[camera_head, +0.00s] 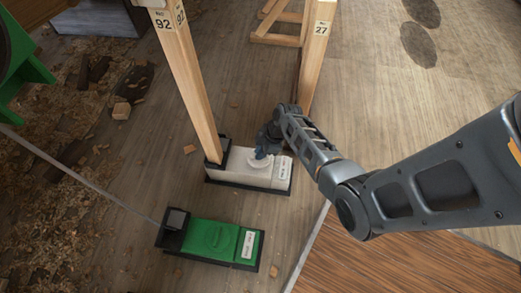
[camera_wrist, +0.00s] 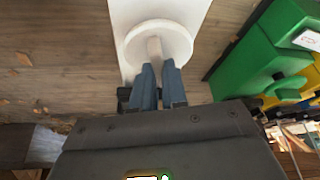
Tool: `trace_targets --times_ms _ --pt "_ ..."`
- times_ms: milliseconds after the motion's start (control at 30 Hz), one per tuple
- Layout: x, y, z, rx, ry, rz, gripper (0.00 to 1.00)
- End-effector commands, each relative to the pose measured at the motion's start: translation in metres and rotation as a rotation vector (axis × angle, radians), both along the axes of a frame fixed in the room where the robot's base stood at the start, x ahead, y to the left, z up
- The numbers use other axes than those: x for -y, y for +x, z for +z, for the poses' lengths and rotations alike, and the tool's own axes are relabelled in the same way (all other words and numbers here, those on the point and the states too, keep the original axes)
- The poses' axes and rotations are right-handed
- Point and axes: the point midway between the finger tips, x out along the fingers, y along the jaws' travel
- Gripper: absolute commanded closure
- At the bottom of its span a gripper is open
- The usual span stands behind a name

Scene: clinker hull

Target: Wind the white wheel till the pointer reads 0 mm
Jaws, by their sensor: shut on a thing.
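The white wheel (camera_head: 259,161) sits on top of a white block (camera_head: 238,170) with a dark base, at the foot of a leaning wooden post (camera_head: 192,80). In the wrist view the white wheel (camera_wrist: 178,42) is a round disc with a raised bar across its middle. My gripper (camera_head: 264,151) reaches down to it from the right. In the wrist view my gripper (camera_wrist: 159,72) has its two fingers shut on the near end of that bar. A small label lies on the block's right end, too small to read. I cannot make out a pointer or a 0 mm mark.
A green block (camera_head: 205,238) with a green wheel stands in front of the white one. Another wooden post (camera_head: 316,50) marked 27 rises behind my gripper. Wood shavings (camera_head: 60,180) litter the floor at left.

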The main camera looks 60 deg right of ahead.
Motion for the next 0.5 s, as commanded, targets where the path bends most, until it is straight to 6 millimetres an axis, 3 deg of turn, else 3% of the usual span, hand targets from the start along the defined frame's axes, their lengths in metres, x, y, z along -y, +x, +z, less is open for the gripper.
trace_targets --times_ms 500 --pt "-0.0035 -0.0023 0.0026 -0.001 0.0 -0.466 1.0"
